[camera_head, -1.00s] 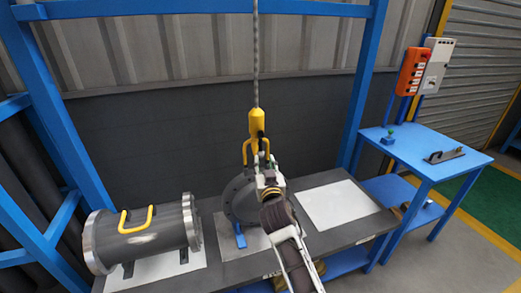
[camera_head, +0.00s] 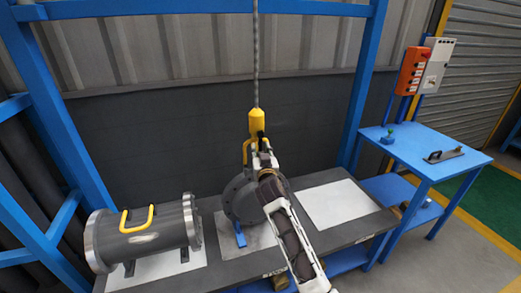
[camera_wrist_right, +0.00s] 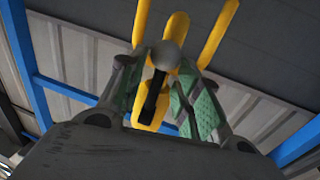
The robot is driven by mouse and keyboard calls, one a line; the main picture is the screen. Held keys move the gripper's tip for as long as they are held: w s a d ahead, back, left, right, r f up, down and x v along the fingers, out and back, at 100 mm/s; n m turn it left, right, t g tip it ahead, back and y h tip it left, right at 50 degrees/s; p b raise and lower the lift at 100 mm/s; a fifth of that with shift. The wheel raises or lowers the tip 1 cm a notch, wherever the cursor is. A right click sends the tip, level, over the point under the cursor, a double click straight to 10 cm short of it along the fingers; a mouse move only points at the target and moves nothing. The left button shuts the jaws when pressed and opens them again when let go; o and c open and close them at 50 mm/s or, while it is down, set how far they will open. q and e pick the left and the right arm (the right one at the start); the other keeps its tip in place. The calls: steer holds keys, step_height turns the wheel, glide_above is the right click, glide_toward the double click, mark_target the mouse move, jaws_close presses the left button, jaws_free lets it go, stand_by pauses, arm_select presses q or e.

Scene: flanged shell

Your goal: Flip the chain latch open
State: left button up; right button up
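The yellow chain hook block (camera_head: 257,122) hangs upright on a grey chain (camera_head: 256,60) above the middle of the bench. The latch, a dark lever with a grey ball end (camera_wrist_right: 165,55), stands in front of the yellow hook. My right gripper (camera_wrist_right: 160,92) has its green-padded fingers on either side of this lever, with gaps visible, so it looks open around it. In the head view my right gripper (camera_head: 262,152) is just below the block and partly hides the hook. My left gripper is not in view.
A dark flanged shell (camera_head: 240,205) stands under the hook, partly hidden by my right arm. A grey flanged cylinder with a yellow handle (camera_head: 150,238) lies on the bench at left. A white plate (camera_head: 340,204) lies bare at right. Blue frame posts (camera_head: 362,85) flank the bench.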

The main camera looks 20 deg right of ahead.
steer(key=shift+w+d, duration=0.15)
steer(key=shift+w, duration=0.7)
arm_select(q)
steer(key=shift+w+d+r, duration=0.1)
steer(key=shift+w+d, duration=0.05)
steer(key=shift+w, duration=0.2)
arm_select(e)
steer(key=shift+w, duration=0.15)
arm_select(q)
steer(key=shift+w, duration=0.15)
arm_select(e)
steer(key=c, duration=0.7)
jaws_close()
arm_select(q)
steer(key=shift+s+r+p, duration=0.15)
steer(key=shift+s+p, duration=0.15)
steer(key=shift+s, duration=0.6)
